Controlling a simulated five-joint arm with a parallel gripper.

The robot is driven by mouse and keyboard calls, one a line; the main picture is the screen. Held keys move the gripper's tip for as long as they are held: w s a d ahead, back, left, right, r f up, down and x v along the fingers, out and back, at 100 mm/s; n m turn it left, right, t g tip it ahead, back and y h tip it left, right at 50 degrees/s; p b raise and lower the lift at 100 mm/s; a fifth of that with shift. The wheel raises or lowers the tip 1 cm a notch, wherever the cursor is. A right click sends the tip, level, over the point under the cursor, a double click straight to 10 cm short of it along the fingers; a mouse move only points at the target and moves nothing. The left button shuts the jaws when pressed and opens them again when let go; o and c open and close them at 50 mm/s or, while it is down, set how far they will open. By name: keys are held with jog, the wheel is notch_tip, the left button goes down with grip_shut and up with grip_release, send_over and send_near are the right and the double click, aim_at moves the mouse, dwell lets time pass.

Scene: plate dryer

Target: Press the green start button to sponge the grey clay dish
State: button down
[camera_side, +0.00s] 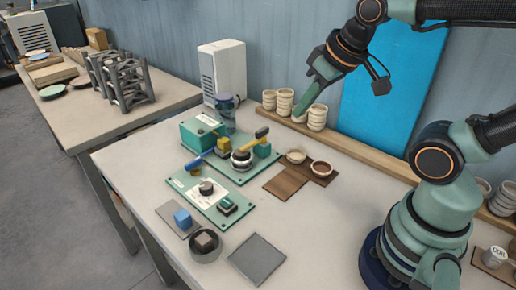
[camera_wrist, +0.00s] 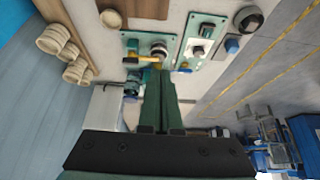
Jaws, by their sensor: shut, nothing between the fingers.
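The control panel (camera_side: 190,181) is a light green plate on the table, with a dark knob (camera_side: 206,187) and a small dark box with a green top, which looks like the start button (camera_side: 227,203). Behind it, the sponging machine (camera_side: 203,131) carries a small round dish (camera_side: 241,160) on a dark support, with a yellow block (camera_side: 223,144) beside it. The dish's exact colour is hard to tell. My gripper (camera_side: 298,118) is shut and empty, raised well above the table, to the right of and apart from the panel. In the wrist view its fingers (camera_wrist: 160,82) point toward the machine.
Bowls (camera_side: 294,156) sit on brown boards right of the machine. Stacked cups (camera_side: 317,118) stand on a back shelf near my gripper. A blue block (camera_side: 183,218), a round dark container (camera_side: 206,257) and a grey tile (camera_side: 257,259) lie in front. A white unit (camera_side: 222,72) stands behind.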

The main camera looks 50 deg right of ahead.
dwell(0.3)
jog(key=m+g, duration=0.6)
jog(key=m, duration=1.2)
send_over(227, 201)
notch_tip(227, 201, down, 7)
jog(key=shift+f, duration=0.1)
notch_tip(227, 201, down, 14)
